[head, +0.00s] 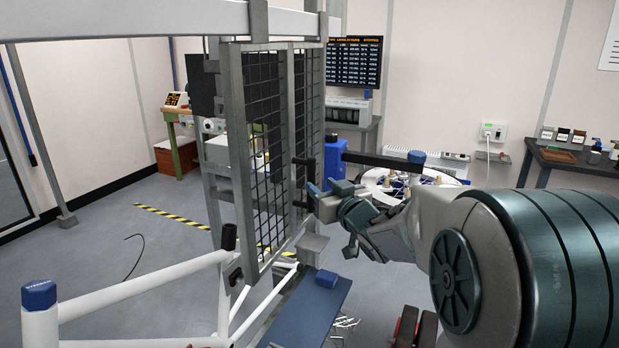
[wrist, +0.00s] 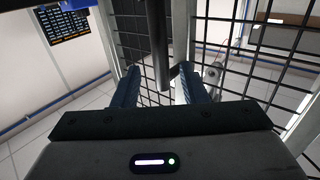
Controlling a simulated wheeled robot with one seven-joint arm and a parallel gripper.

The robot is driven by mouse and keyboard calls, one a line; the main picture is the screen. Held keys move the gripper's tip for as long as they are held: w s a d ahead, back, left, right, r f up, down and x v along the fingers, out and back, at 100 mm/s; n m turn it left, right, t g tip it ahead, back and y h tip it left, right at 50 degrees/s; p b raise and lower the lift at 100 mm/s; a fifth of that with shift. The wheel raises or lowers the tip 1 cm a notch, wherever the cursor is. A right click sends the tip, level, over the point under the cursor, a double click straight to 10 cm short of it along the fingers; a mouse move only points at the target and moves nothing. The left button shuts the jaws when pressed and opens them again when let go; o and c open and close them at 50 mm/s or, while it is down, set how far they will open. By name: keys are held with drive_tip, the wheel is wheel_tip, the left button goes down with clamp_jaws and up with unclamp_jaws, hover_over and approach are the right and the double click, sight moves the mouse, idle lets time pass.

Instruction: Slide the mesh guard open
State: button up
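The mesh guard (head: 262,140) is a tall grey frame with black wire mesh, left of centre in the head view. Its mesh fills much of the wrist view (wrist: 225,75). A dark upright handle bar (head: 304,180) stands out from the guard's right side; it comes down from the top in the wrist view (wrist: 157,45). My gripper (head: 318,192) is at the handle. In the wrist view, its two blue fingers (wrist: 160,75) are apart, one on each side of the bar, with gaps visible. Contact with the bar is not visible.
A white tubular frame (head: 140,285) crosses the lower left. A blue bench (head: 312,312) lies below the guard. A round white table (head: 410,183) stands behind my arm. A grey beam (head: 130,18) runs along the top. Floor at left (head: 100,255) is mostly clear.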

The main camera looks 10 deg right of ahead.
sight(314, 180)
drive_tip(key=shift+x, duration=3.1)
clamp_jaws()
drive_tip(key=shift+s+f, duration=0.1)
